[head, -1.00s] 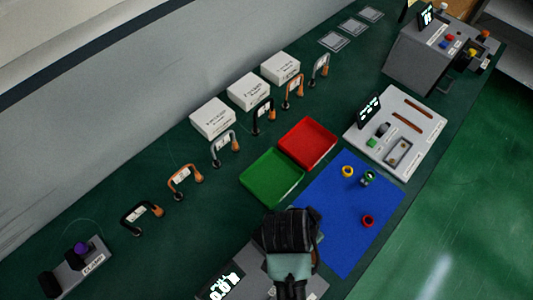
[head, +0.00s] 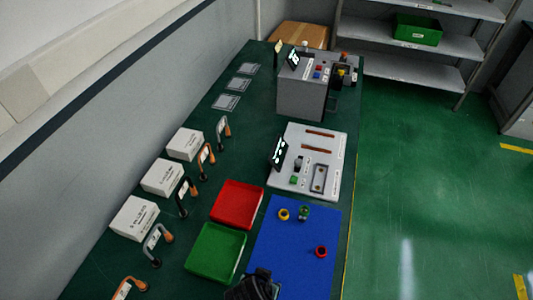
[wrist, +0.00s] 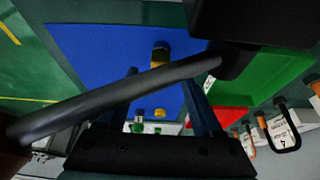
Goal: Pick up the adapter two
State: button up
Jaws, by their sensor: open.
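Small ring-shaped adapters stand on the blue mat (head: 285,255): a yellow one (head: 284,214), a green one (head: 304,212) beside it, and a red one (head: 320,252) nearer. I cannot tell which is adapter two. My gripper (head: 252,287) shows only in part at the bottom of the head view, over the mat's near left edge. In the wrist view my open gripper (wrist: 160,82) has its fingers apart over the mat. A dark and yellow-brown piece (wrist: 160,52) stands just beyond the fingers there. The green (wrist: 138,127) and yellow (wrist: 160,114) pieces show lower down.
A red tray (head: 237,205) and a green tray (head: 215,252) lie left of the mat. A panel with a display (head: 305,165) and a grey machine (head: 300,98) stand behind. White boxes (head: 162,177) and cable handles line the left. Open floor is right.

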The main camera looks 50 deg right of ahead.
jog(key=shift+x, duration=2.05)
jog(key=shift+s+a, duration=0.1)
jog(key=shift+a, duration=0.1)
jog(key=shift+c, duration=0.3)
grip_shut()
